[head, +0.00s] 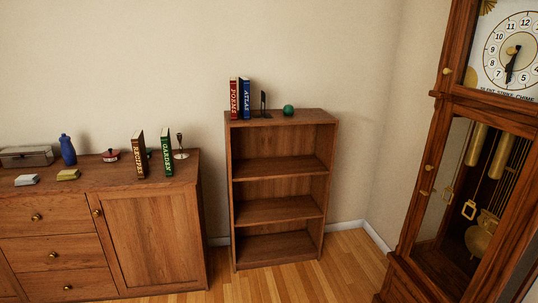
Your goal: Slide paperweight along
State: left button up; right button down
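A small round green object (288,110), which looks like the paperweight, sits on the top of the wooden bookcase (279,172). It is right of a thin black bookend (264,104) and apart from it. A red book marked POEMS (234,99) and a blue book marked ATLAS (244,99) stand upright left of the bookend. Neither of my grippers shows in the head view.
The bookcase's lower shelves (279,211) are empty. A wooden sideboard (152,235) at left holds books RECIPES (139,155) and GARDEN (166,153), a candlestick (180,148), a blue bottle (67,150) and other small things. A tall clock (450,150) stands at right. Floor shows between.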

aim_at(288, 109)
jog(key=i+u, duration=0.1)
jog(key=i, duration=0.85)
jog(key=i+l+u, duration=0.1)
jog(key=i, duration=0.85)
jog(key=l, duration=0.15)
